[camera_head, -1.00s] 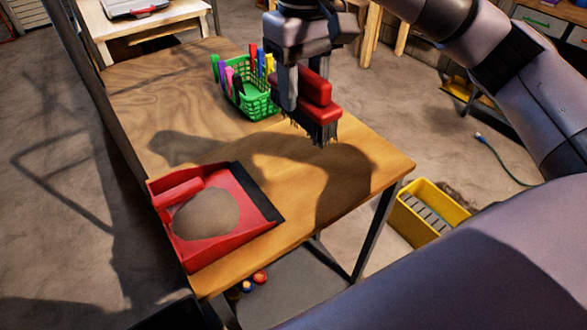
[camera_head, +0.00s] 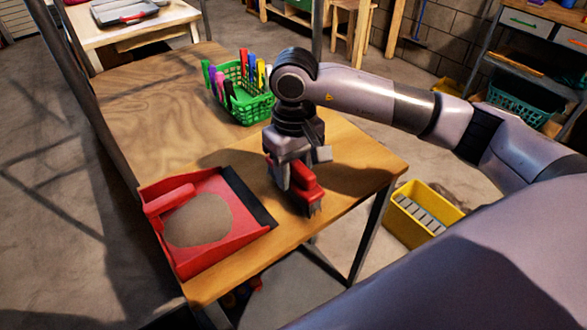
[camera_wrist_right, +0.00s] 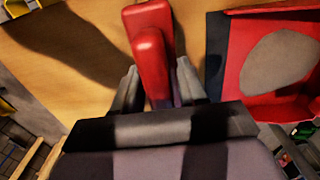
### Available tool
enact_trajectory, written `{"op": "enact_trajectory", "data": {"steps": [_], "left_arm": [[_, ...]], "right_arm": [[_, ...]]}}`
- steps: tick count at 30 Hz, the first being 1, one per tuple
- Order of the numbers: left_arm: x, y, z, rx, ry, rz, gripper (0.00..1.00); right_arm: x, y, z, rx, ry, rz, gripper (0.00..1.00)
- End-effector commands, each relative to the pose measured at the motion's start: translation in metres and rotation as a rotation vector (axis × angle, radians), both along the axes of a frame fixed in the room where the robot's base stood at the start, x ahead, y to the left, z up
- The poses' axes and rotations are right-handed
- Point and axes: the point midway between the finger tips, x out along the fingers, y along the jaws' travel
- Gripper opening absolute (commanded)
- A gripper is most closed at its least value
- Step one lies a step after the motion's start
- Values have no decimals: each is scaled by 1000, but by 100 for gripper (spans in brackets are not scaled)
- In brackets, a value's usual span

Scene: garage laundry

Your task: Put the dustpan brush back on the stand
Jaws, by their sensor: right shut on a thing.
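The dustpan brush (camera_head: 305,182) has a red body and dark bristles pointing down. My right gripper (camera_head: 293,180) is shut on it and holds it at the table's right part, close to the tabletop; I cannot tell if the bristles touch. In the right wrist view the red brush (camera_wrist_right: 150,55) sits between the two fingers (camera_wrist_right: 158,92). The red dustpan (camera_head: 222,238) with a dark front lip lies left of the brush, with a grey-brown pile (camera_head: 198,220) in it. It also shows in the right wrist view (camera_wrist_right: 232,75). No stand is recognisable. My left gripper is out of view.
A green basket (camera_head: 253,107) of coloured markers stands behind the brush on the wooden table (camera_head: 150,95). A yellow bin (camera_head: 420,215) is on the floor to the right. The table's left rear is clear. The table's front-right edge is close to the brush.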

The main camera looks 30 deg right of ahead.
Motion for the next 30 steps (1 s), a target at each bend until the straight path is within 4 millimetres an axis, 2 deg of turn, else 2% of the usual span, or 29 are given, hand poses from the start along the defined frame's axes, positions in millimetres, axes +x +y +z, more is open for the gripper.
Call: {"op": "enact_trajectory", "data": {"steps": [8, 12, 13, 15, 25, 28, 30], "left_arm": [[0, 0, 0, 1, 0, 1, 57], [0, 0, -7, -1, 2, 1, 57], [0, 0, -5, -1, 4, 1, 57], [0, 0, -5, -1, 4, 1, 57], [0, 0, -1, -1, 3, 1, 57], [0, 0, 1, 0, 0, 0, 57], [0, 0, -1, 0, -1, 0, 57]], "right_arm": [[0, 1, -4, 2, -3, 1, 0], [0, 0, -9, 1, -3, 1, 0], [0, 0, -7, 1, -3, 1, 52], [0, 0, -7, 1, -2, 1, 68], [0, 0, -5, 1, -2, 1, 68], [1, 0, 1, 2, -4, 1, 68], [1, 0, 13, 2, -7, 2, 68]]}}
